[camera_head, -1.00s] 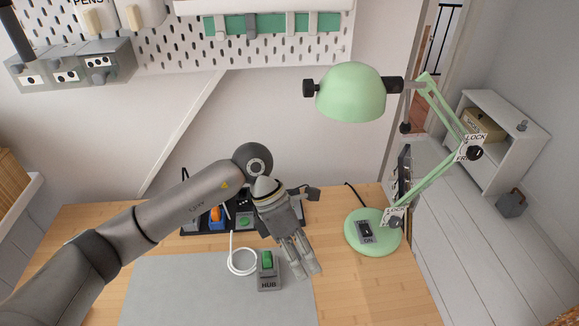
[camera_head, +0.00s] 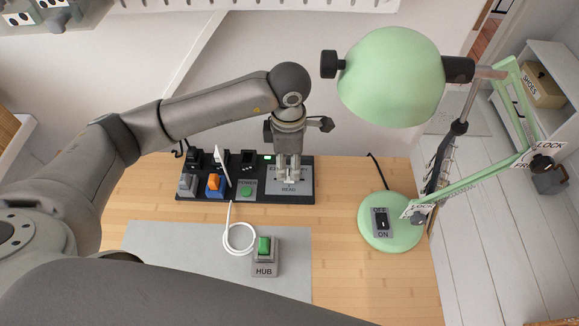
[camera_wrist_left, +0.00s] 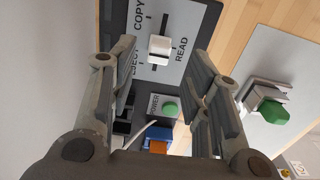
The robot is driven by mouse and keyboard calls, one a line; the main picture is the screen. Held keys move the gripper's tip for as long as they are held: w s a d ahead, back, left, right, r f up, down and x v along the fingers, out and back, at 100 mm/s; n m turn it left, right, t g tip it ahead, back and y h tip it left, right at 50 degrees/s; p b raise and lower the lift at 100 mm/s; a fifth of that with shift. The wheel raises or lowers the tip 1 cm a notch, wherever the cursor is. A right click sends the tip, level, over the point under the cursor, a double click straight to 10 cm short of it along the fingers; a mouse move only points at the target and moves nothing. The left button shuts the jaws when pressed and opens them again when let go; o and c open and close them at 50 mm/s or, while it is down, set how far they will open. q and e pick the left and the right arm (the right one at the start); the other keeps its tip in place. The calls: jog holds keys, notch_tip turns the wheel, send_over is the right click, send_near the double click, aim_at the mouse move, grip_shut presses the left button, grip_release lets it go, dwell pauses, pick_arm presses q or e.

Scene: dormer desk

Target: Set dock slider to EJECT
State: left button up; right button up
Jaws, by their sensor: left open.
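The dock panel (camera_head: 302,190) is a light plate at the right end of a black strip at the back of the desk. In the left wrist view its slider has a white knob (camera_wrist_left: 160,48) in a slot on the plate (camera_wrist_left: 190,20). The knob sits beside the READ label, between COPY and EJECT. My left gripper (camera_head: 289,181) points down over the dock panel. In the left wrist view the gripper (camera_wrist_left: 158,78) is open, and the knob shows beyond its fingers, between them. I cannot tell whether the fingers touch the plate. My right gripper is out of view.
The black strip (camera_head: 230,196) also carries an orange switch (camera_head: 214,182) and a green POWER button (camera_head: 247,191). A HUB box (camera_head: 264,257) with a green switch stands on the grey mat (camera_head: 180,265). A green lamp (camera_head: 391,235) stands at the right, its shade (camera_head: 392,78) overhanging.

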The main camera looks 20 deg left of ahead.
aim_at(289, 172)
pick_arm(q)
jog(key=shift+w+f, duration=0.1)
jog(key=shift+f, duration=2.1)
jog(key=shift+c, duration=0.2)
grip_shut()
